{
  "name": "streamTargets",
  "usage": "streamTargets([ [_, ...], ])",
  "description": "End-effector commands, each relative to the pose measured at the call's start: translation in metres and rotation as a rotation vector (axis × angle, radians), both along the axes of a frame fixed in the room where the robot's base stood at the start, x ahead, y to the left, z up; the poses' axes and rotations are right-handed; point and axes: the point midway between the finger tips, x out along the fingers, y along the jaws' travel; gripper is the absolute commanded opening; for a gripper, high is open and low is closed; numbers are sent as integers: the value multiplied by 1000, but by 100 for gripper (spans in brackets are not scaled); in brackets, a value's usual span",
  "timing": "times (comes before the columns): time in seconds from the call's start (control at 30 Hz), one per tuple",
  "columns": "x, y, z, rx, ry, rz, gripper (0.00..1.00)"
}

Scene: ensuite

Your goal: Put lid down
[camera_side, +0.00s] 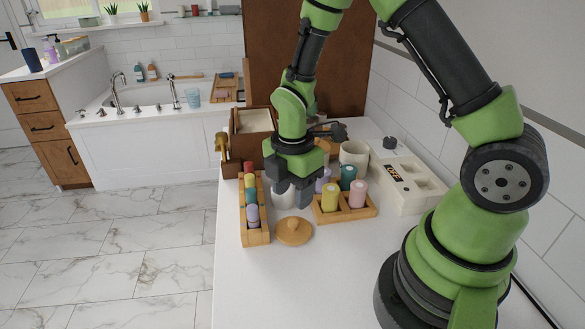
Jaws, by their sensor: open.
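A round wooden lid (293,232) with a small knob on top lies on the white counter (300,285), between two wooden holders. My gripper (293,197) is open and points down just behind and above the lid, apart from it as far as I can see. A white cup-like container (283,198) stands behind the lid, partly hidden by my gripper. I cannot tell whether the fingers touch it.
A wooden rack (257,239) of coloured rolls stands left. A wooden tray (329,216) with yellow, pink and teal bottles stands right, with a cream cup (354,154) behind. The front counter is clear.

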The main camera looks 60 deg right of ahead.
Motion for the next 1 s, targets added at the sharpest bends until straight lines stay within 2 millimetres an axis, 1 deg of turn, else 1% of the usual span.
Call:
streamTargets([
  [0.03,2,0,11,0,-8,-1,48],
  [0.1,1,0,23,0,-7,0,48],
  [0.2,1,0,37,0,-6,-1,48],
  [0.33,0,0,49,0,-5,-3,48],
  [0.37,0,0,51,1,-7,-12,48],
  [0.47,-2,2,68,8,-40,-94,48],
  [0.57,-8,6,98,34,-108,-284,48],
  [0.6,-13,7,112,54,-140,-384,48],
  [0.67,-23,11,134,94,-190,-547,48],
  [0.7,-31,13,148,128,-220,-660,48],
  [0.77,-44,17,166,186,-261,-824,48],
  [0.8,-53,19,177,231,-283,-934,48],
  [0.9,-77,25,198,356,-321,-1189,48],
  [1.0,-99,30,212,480,-332,-1402,48],
])
